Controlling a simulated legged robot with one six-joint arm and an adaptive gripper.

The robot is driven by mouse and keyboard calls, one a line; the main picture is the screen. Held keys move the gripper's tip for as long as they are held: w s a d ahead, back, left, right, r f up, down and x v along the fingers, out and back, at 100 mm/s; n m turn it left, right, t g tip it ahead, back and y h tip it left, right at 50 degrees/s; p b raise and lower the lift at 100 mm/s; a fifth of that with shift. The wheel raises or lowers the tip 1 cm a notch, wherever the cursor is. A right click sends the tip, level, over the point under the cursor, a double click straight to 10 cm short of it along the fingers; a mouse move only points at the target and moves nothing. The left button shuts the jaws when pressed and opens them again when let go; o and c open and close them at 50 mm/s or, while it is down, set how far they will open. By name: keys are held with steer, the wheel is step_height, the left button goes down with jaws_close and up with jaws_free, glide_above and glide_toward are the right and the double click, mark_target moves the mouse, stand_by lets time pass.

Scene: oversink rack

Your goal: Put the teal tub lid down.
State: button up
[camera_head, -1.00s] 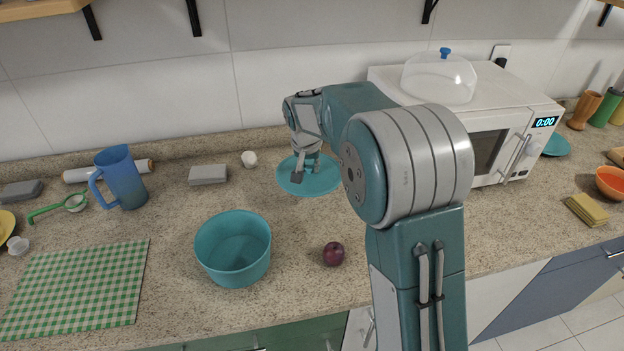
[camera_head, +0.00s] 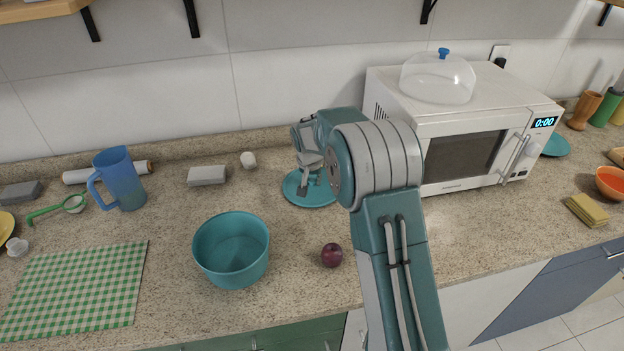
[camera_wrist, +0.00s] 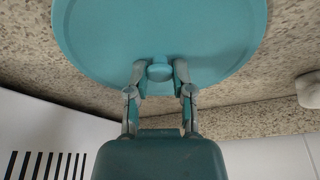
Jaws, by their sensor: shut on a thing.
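The teal tub lid (camera_head: 296,189) is a flat round disc with a small knob, over the counter left of the microwave. In the wrist view the lid (camera_wrist: 160,30) fills the top middle. My gripper (camera_head: 308,187) is above the lid; in the wrist view its two fingers (camera_wrist: 160,75) are shut on the lid's knob. I cannot tell whether the lid touches the counter. The teal tub (camera_head: 232,268) stands open and empty on the counter, in front and to the left of the lid.
A plum (camera_head: 331,255) lies right of the tub. A grey block (camera_head: 207,175) and a white round item (camera_head: 248,160) lie behind. The microwave (camera_head: 460,150) stands close on the right. A blue jug (camera_head: 121,180) and checked cloth (camera_head: 75,290) are left. Counter around the plum is clear.

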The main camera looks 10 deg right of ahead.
mark_target(310, 193)
steer(key=o, duration=0.8)
steer(key=shift+a, duration=0.1)
steer(key=s+r+n, duration=0.1)
steer(key=s+r, duration=0.4)
steer(key=r, duration=0.4)
steer(key=s+r, duration=0.6)
steer(key=r, duration=0.3)
steer(key=s+n, duration=0.1)
steer(key=s, duration=0.8)
steer(key=s+n+t, duration=0.1)
steer(key=s, duration=0.9)
steer(key=s+r+n+t+y, duration=0.1)
steer(key=s, duration=0.9)
steer(key=shift+r, duration=0.1)
